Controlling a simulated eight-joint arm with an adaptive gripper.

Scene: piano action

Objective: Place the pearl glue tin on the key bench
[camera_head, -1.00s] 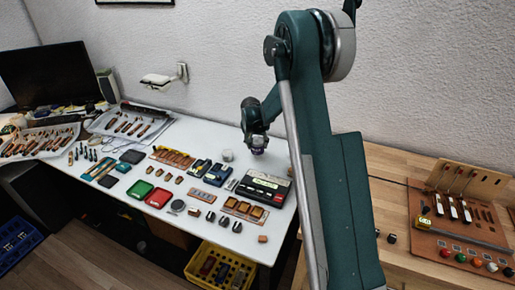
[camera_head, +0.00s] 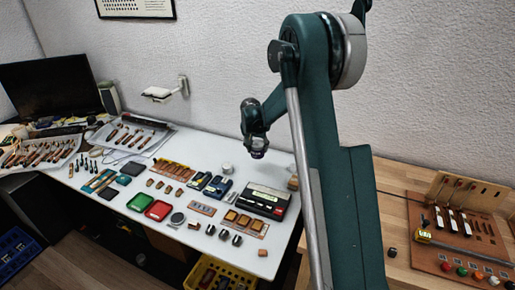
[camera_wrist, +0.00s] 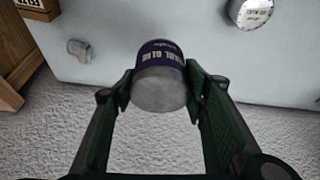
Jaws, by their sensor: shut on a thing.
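My gripper (camera_wrist: 160,92) is shut on a small round tin (camera_wrist: 163,72) with a dark purple label and a pale grey end facing the wrist camera. The label's lettering is upside down and seems to include "GLUE". In the head view, my gripper (camera_head: 256,143) hangs above the back of the white table, with the tin's dark purple side (camera_head: 258,154) showing below it. A wooden bench (camera_head: 400,180) stands at the right, partly hidden by my arm; it carries a brown board with keys.
A pale round tin (camera_head: 225,168) stands on the white table (camera_head: 290,232), near a dark device (camera_head: 266,200) and a wooden block (camera_head: 293,183). Coloured cases and small parts crowd the table. The brown board (camera_head: 440,258) and a small dark cube (camera_head: 391,252) occupy the wooden bench.

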